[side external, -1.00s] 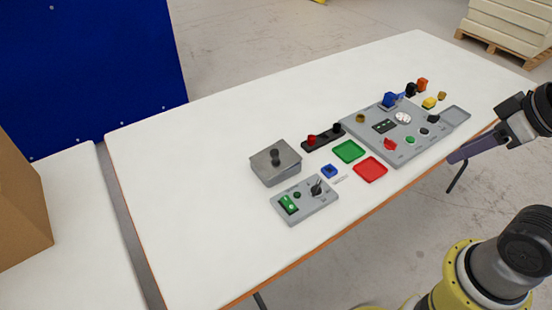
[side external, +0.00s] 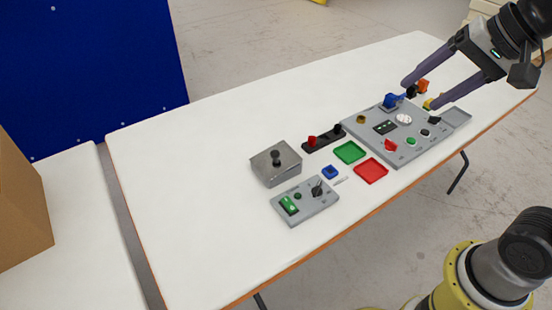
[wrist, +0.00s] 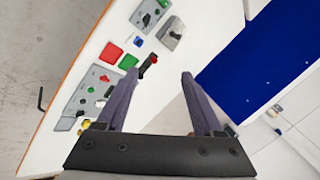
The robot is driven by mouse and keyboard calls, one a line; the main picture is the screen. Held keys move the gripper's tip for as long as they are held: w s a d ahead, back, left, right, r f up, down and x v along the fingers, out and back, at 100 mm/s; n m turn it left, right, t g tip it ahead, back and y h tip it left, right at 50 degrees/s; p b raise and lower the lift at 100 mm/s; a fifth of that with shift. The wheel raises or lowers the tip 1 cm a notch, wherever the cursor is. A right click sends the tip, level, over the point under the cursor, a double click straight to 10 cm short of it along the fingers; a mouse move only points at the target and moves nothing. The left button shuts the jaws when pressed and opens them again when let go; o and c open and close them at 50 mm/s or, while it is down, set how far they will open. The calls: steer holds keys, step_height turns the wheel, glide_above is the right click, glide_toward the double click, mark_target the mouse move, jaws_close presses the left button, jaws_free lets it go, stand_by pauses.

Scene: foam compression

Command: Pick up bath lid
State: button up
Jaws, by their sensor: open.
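The bath lid (side external: 288,160) is a grey metal top with a black upright knob (side external: 276,157), sitting on a small square grey box near the middle of the white table. The lid also shows in the wrist view (wrist: 168,36), near the top and ahead of the fingers. My gripper (side external: 417,93) is open and empty, with two long purple-grey fingers. It is above the far right part of the table, over the large panel and well apart from the lid. In the wrist view the fingers (wrist: 160,74) are spread wide.
The large grey control panel (side external: 400,150) is below my gripper. Between it and the lid are a black strip with red and black knobs (side external: 322,139), a green tray (side external: 349,152) and a red tray (side external: 371,170). A small control box (side external: 318,207) is in front of the lid.

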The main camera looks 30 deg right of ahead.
steer(key=w+a+m+g+y, duration=0.15)
steer(key=w+m, duration=0.35)
steer(key=w, duration=0.7)
steer(key=m+g+y, duration=0.1)
steer(key=m+g, duration=0.2)
steer(key=m, duration=0.3)
glide_above(275, 153)
steer(key=s+d, duration=0.1)
steer(key=d, duration=0.2)
step_height(275, 153, down, 28)
steer(key=shift+a+r, duration=0.15)
steer(key=shift+x, duration=3)
steer(key=shift+r, duration=0.1)
jaws_close()
